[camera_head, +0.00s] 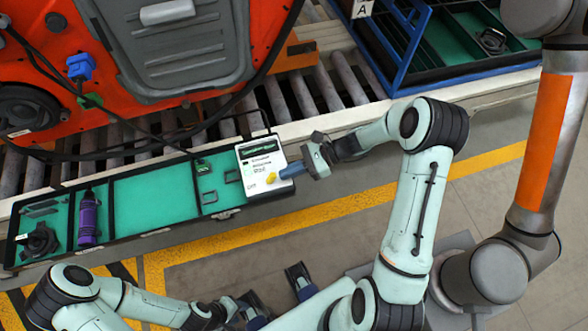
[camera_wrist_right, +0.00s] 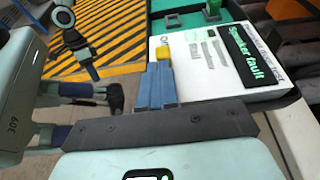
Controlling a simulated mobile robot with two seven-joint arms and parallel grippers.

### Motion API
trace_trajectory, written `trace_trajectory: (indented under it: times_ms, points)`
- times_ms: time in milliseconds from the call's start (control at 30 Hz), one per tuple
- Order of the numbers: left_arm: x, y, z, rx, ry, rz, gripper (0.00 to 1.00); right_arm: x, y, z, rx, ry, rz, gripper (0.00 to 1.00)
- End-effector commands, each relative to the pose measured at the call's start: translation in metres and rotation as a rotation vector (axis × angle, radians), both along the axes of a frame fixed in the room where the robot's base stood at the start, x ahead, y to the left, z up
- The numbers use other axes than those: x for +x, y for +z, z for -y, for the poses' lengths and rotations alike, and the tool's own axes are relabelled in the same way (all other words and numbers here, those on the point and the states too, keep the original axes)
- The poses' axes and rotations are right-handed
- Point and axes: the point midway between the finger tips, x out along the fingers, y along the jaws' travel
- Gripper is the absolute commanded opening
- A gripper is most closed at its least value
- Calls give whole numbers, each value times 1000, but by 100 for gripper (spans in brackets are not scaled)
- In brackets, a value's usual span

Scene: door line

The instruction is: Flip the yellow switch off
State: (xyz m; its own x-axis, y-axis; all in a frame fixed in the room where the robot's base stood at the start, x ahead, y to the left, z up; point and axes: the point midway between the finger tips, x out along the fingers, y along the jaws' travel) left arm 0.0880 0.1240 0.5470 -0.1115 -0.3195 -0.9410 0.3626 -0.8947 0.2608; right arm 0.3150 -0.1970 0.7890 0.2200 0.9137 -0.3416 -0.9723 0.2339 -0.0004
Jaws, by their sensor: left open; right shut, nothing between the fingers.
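The yellow switch (camera_head: 271,178) is a small knob on the lower edge of a white panel box (camera_head: 262,158). In the right wrist view the yellow switch (camera_wrist_right: 163,53) is just beyond my fingertips, beside printed marks and a black "Speaker fault" label (camera_wrist_right: 248,58). My right gripper (camera_head: 283,173) reaches in from the right, its blue fingers together and empty. In the right wrist view its fingertips (camera_wrist_right: 158,68) are very close to the switch; I cannot tell if they touch. The switch's position is unclear. My left gripper (camera_head: 275,290) is open and empty, low over the floor.
A green-lined tray (camera_head: 155,198) left of the box holds a purple bottle (camera_head: 89,218) and dark parts. An orange machine (camera_head: 40,60) with hanging black cables stands on the roller conveyor (camera_head: 300,95) behind. A blue-framed crate (camera_head: 400,60) is at upper right. Yellow-lined floor lies in front.

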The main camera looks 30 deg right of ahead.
Motion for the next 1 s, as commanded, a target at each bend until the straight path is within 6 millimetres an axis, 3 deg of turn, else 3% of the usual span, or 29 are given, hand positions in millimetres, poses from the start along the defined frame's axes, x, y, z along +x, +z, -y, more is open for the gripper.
trace_trajectory:
  times_ms: [1000]
  points:
    - [7, 22, 0, 0, 0, 9, 43, 1, 9, -6, -126, 2, -29, 0]
